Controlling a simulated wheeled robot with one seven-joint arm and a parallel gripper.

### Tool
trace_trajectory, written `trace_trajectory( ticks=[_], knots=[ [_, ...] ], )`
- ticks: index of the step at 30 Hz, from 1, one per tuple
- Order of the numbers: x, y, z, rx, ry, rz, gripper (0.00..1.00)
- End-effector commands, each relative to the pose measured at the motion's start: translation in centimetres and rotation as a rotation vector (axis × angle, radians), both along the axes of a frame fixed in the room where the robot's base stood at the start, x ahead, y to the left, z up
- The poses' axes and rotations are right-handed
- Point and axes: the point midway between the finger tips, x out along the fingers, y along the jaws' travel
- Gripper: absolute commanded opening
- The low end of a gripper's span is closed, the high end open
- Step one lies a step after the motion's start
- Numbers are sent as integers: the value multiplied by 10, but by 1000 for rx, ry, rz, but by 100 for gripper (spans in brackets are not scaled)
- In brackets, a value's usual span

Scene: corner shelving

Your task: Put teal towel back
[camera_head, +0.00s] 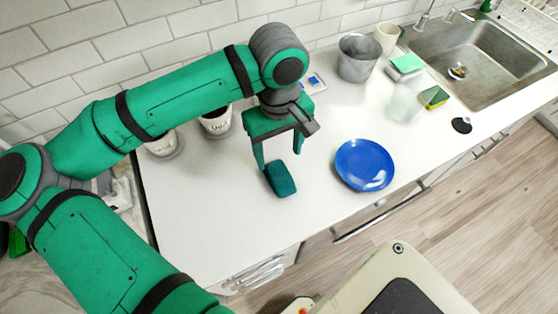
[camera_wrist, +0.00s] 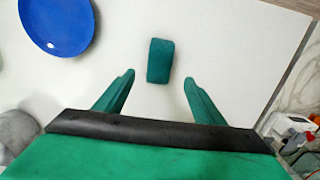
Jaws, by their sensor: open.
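The teal towel (camera_head: 281,179) is a small, folded dark-teal block lying on the white counter (camera_head: 215,230). My gripper (camera_head: 279,160) is over the counter, pointing down, just behind and above the towel. In the wrist view, the towel (camera_wrist: 160,61) lies beyond the fingertips, roughly centred between them. The two green fingers of my gripper (camera_wrist: 159,76) are spread apart with nothing between them. I cannot tell the exact height gap between fingertips and towel.
A blue plate (camera_head: 364,165) lies right of the towel. A metal bucket (camera_head: 358,58), a clear cup (camera_head: 404,101), a sponge (camera_head: 433,97) and the sink (camera_head: 480,60) are farther right. The counter's front left is clear.

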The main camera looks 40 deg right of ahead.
Motion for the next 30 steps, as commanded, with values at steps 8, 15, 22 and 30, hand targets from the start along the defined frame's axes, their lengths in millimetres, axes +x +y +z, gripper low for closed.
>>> trace_trajectory(
  ticks=[8,15,22,30],
  knots=[
    [1,-1,23,-1,0,1,63],
    [0,0,24,-1,1,1,63],
    [1,0,24,-1,0,1,63],
    [0,0,24,0,0,0,63]
  ],
)
